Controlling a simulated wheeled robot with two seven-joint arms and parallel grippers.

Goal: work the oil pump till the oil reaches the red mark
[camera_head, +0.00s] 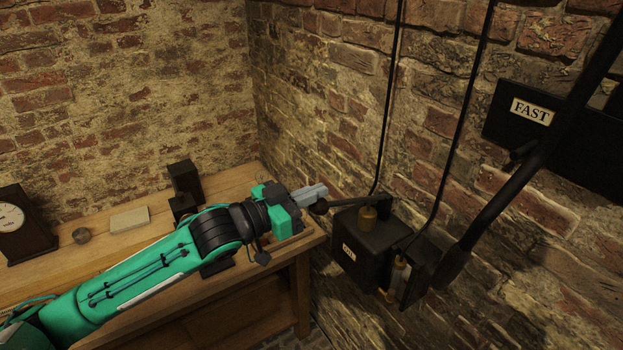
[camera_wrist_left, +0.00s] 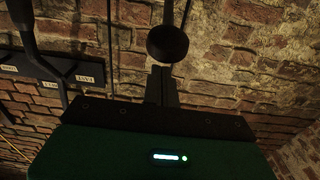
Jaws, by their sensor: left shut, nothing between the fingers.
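The oil pump is a black box (camera_head: 372,238) on the brick wall, with a small white label and a brass cap (camera_head: 367,217) on top. Its dark lever (camera_head: 352,202) sticks out left and ends in a round black knob (camera_head: 320,206). A small glass gauge (camera_head: 397,276) with amber in it stands right of the box; the red mark is too small to tell. My left gripper (camera_head: 318,190) is shut and empty, right by the knob. In the left wrist view the knob (camera_wrist_left: 167,43) lies just beyond the closed fingertips (camera_wrist_left: 161,72); contact is unclear. My right gripper is not in view.
A wooden bench (camera_head: 250,290) stands under my left arm, with a clock (camera_head: 20,222), a pale block (camera_head: 129,220) and a dark stand (camera_head: 184,182). A large black lever (camera_head: 505,190) and a FAST plate (camera_head: 531,111) are on the right wall. Black pipes run up the wall.

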